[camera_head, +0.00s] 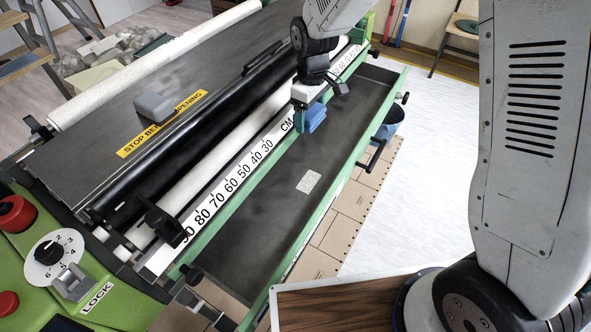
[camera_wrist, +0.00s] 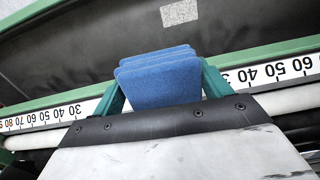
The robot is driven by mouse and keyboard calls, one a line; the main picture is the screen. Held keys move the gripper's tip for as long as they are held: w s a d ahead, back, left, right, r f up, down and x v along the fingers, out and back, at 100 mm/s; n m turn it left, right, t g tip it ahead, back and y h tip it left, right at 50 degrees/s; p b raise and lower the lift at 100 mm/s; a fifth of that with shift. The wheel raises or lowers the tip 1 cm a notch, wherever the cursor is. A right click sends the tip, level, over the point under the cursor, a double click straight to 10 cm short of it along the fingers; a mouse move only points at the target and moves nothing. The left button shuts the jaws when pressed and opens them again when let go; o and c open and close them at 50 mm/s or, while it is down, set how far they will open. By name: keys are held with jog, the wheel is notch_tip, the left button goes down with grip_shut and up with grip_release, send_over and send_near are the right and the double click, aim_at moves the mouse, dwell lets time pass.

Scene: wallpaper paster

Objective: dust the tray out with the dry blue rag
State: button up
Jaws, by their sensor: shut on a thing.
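The tray (camera_head: 254,216) is a long dark trough with green rims. Its floor looks dusty and greyish. A small pale speckled patch (camera_head: 308,181) lies on the tray floor; it also shows in the wrist view (camera_wrist: 179,12). I cannot tell whether the rag touches the tray.
A white ruler strip (camera_head: 225,190) and black rollers (camera_head: 190,145) run along the tray's left side. A black handle (camera_head: 373,157) sticks out on the right rim, with a blue bucket (camera_head: 390,124) beyond. A wooden board (camera_head: 345,307) lies at the front.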

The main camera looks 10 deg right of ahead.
jog(key=s+a+f+n, duration=0.5)
jog(key=s+f+n, duration=0.3)
jog(key=s+n, duration=0.4)
jog(key=shift+f+n, duration=0.4)
jog(key=shift+n, duration=1.8)
jog(key=shift+d+f, duration=0.1)
jog(key=shift+d, duration=0.05)
jog(key=shift+f, duration=3.15)
